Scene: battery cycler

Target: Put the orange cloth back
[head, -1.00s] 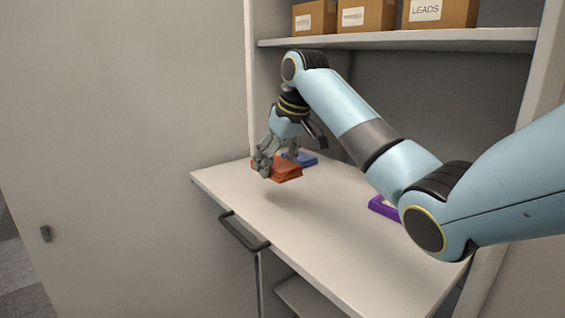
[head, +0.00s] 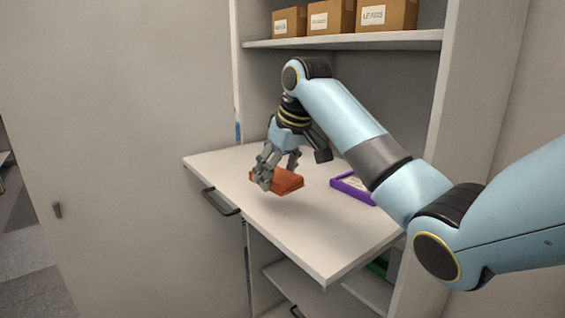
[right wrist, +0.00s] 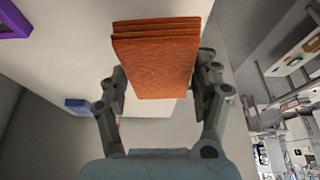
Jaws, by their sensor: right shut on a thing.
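The orange cloth (head: 284,182) is a folded stack of layers held above the white pull-out shelf (head: 325,235), apart from its surface. My right gripper (head: 277,171) is shut on it. In the right wrist view the cloth (right wrist: 155,62) sits between the two fingers of the gripper (right wrist: 160,92), with its layered edge at the top of the picture. My left gripper is not in view.
A purple-rimmed tray (head: 352,189) lies on the shelf to the right of the cloth. A blue object (right wrist: 77,105) shows in the right wrist view. Cardboard boxes (head: 331,17) stand on the upper shelf (head: 345,41). A dark handle (head: 219,203) projects at the front edge.

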